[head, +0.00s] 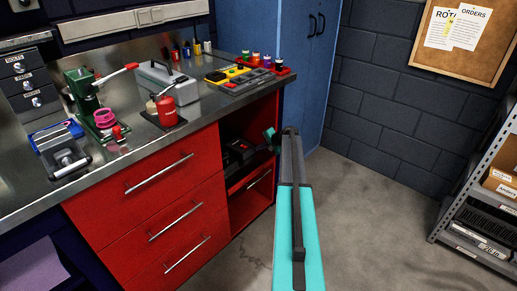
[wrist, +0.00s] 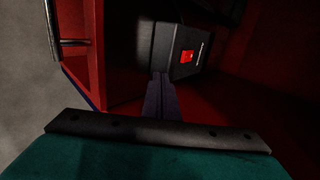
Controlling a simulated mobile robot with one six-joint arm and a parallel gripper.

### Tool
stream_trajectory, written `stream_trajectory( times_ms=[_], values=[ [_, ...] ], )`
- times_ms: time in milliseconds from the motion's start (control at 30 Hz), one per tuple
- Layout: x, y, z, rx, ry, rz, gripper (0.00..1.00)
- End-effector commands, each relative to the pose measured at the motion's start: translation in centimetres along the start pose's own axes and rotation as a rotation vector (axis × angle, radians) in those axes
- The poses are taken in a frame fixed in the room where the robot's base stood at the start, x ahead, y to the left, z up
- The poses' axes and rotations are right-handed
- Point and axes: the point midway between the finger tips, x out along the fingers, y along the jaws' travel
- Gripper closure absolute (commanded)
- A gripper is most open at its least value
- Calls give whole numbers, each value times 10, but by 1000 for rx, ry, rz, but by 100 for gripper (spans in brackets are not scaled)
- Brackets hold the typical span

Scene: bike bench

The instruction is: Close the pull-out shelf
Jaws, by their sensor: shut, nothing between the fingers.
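The red cabinet (head: 150,215) has an open bay (head: 262,112) on its right side. Inside it a black box (head: 238,150) rests on what looks like the red pull-out shelf (head: 246,181). How far the shelf stands out is hard to tell. In the wrist view the black box (wrist: 148,42) shows a red switch, with red shelf or bay surfaces around it. My gripper (wrist: 162,82) is shut and empty, its dark fingers pointing at the box's lower edge. Whether they touch it is unclear.
A bar handle (head: 259,179) sits on a red front below the shelf; a handle also shows in the wrist view (wrist: 74,43). Red drawers (head: 175,225) stand left, a blue locker (head: 300,60) behind, a metal rack (head: 470,190) right. The floor (head: 370,220) between is clear.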

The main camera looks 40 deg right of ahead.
Motion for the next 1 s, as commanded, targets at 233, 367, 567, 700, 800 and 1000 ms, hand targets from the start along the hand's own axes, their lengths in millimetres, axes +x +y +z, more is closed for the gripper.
stream_trajectory(
  times_ms=[233,367,567,700,800,1000],
  values=[
    [-28,13,0,-2,5,3,100],
    [-49,13,2,-3,4,4,100],
    [-80,12,3,-6,3,4,100],
    [-98,12,4,-6,1,5,100],
    [-106,12,3,-6,1,5,100],
    [-112,11,3,-7,0,5,100]
  ],
)
